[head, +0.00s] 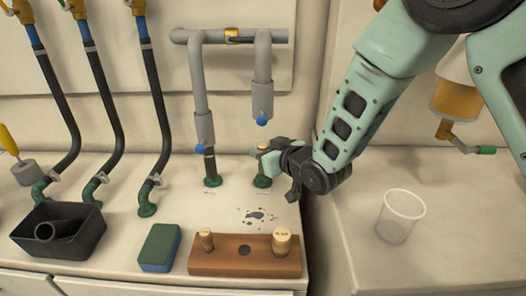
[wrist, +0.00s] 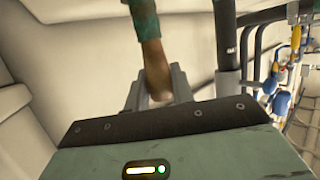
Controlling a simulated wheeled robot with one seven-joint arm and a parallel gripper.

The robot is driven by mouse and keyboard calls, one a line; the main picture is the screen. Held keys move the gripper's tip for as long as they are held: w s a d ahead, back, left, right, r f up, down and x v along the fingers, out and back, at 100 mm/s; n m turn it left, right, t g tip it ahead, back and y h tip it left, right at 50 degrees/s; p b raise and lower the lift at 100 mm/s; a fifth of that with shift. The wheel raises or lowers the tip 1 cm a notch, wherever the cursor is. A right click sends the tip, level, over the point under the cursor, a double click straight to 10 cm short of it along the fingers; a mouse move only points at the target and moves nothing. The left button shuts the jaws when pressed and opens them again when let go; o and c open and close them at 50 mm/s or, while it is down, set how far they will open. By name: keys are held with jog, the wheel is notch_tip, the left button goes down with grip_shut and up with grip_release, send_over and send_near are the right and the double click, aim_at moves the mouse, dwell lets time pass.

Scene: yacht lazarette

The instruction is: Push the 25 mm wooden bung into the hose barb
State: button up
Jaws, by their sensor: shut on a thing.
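My gripper (head: 266,160) is shut on a brown wooden bung, directly above a green hose barb (head: 262,181) on the counter. The bung (wrist: 154,72) shows in the wrist view between my gripper's fingers (wrist: 160,90), in line with the green barb (wrist: 143,18). Its end meets the barb's edge there; how deep it sits inside, I cannot tell. A wooden rack (head: 220,266) at the front holds a small bung (head: 206,240) and a thick, marked bung (head: 281,242), with an empty hole between them.
A grey pipe (head: 263,98) with a blue tip hangs above the barb, close to my gripper. A dark puddle, a green-blue sponge (head: 159,247), a black bin (head: 58,232) and a clear cup (head: 401,215) are nearby.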

jog(key=o, duration=1)
jog(key=shift+o, duration=0.2)
jog(key=v, duration=0.7)
jog(key=shift+s+d, duration=0.15)
jog(key=shift+s, duration=0.05)
jog(key=shift+r, duration=0.1)
jog(key=s+d+r+g+h+p, duration=0.2)
jog(key=s+d+r+g+p, duration=0.1)
jog(key=s, duration=0.6)
jog(key=s+d+r+g+h+p, duration=0.3)
jog(key=s+r, duration=0.3)
jog(key=s, duration=0.4)
jog(key=s+d+r+g+h+p, duration=0.2)
jog(key=s+r+g+p, duration=0.3)
jog(key=s, duration=0.4)
jog(key=shift+s+d+g+h+p, duration=0.3)
jog(key=shift+s+d+h+p, duration=0.1)
jog(key=shift+d, duration=0.3)
